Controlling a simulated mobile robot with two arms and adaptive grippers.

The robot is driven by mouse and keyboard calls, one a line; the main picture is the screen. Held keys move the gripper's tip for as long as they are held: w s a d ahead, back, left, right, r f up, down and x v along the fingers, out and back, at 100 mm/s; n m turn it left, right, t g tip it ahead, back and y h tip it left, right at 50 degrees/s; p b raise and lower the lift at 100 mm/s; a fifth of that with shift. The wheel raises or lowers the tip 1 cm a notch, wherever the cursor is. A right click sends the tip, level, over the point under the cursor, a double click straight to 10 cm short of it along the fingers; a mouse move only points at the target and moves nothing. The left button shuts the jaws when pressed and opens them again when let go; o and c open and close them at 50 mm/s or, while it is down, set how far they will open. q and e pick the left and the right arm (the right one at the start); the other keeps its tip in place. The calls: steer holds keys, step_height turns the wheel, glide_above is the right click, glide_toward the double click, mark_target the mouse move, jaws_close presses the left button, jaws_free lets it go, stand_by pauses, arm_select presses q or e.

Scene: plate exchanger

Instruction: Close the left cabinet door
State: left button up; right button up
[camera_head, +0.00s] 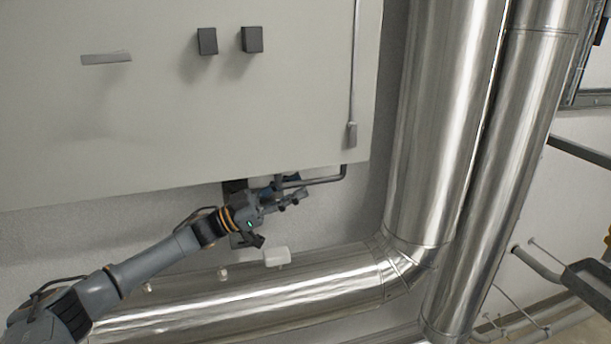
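The pale grey cabinet (200,120) fills the upper left, its front looking flat. Two dark square blocks (207,41) (252,39) stick out side by side near its top, and a grey plate (106,58) is left of them. I cannot make out a seam between doors or whether the left door stands ajar. My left gripper (295,197) is just below the cabinet's bottom edge, close to a dark bent pipe (322,181). Its fingers are small and partly overlap, so their opening is unclear. My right gripper is out of view.
Large shiny vertical pipes (440,110) stand right of the cabinet. A shiny horizontal pipe (250,300) runs below my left arm. A small white box (277,257) sits above that pipe. A thin rod (353,70) runs down the cabinet's right side.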

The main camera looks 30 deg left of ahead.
mark_target(306, 182)
arm_select(q)
steer(key=shift+p+x, duration=0.5)
steer(key=shift+x, duration=1.25)
jaws_close()
